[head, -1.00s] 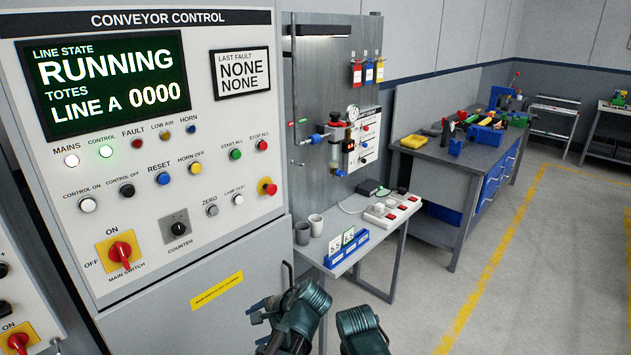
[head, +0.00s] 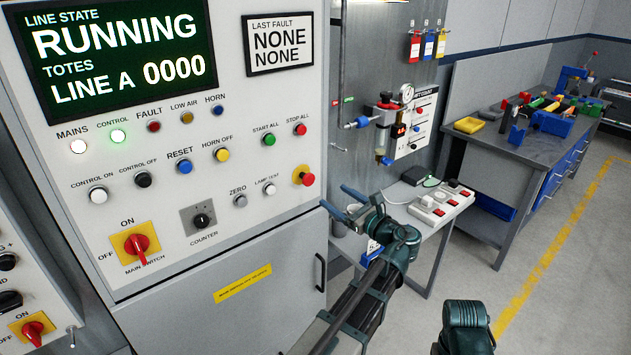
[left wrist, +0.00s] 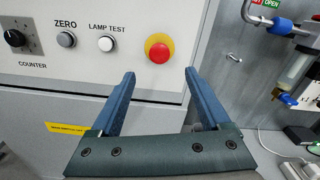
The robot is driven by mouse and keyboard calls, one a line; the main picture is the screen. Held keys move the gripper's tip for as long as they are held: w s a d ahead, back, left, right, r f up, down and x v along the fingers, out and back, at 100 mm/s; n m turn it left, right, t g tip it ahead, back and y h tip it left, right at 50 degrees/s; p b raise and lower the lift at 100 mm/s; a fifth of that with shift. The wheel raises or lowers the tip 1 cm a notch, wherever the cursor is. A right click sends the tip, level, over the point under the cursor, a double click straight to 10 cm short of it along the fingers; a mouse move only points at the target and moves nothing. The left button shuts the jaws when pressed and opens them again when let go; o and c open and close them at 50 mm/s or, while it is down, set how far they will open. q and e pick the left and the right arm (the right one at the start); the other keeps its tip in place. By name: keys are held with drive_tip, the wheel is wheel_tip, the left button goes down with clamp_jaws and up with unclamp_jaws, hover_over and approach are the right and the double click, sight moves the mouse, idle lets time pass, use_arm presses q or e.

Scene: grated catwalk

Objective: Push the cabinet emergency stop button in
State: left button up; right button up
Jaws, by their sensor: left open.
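The emergency stop button (head: 308,180) is a red mushroom head on a yellow round base, at the lower right of the conveyor control cabinet (head: 265,150) front. In the left wrist view the button (left wrist: 158,51) sits just beyond the fingertips, roughly centred between them. My left gripper (head: 335,197) is open and empty, a little right of and below the button in the head view. Its two blue fingers also show in the left wrist view (left wrist: 159,75), pointing at the panel, with no visible contact. Of my right arm only a dark link shows; its fingers are hidden.
The main switch (head: 136,244), the counter knob (head: 203,220) and several small buttons share the panel. A door handle (head: 320,272) sticks out below. A small table with a power strip (head: 440,203) stands right of the cabinet.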

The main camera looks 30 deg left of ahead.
sight(310, 180)
use_arm(q)
drive_tip(key=x, duration=1.1)
drive_tip(key=shift+a, duration=0.1)
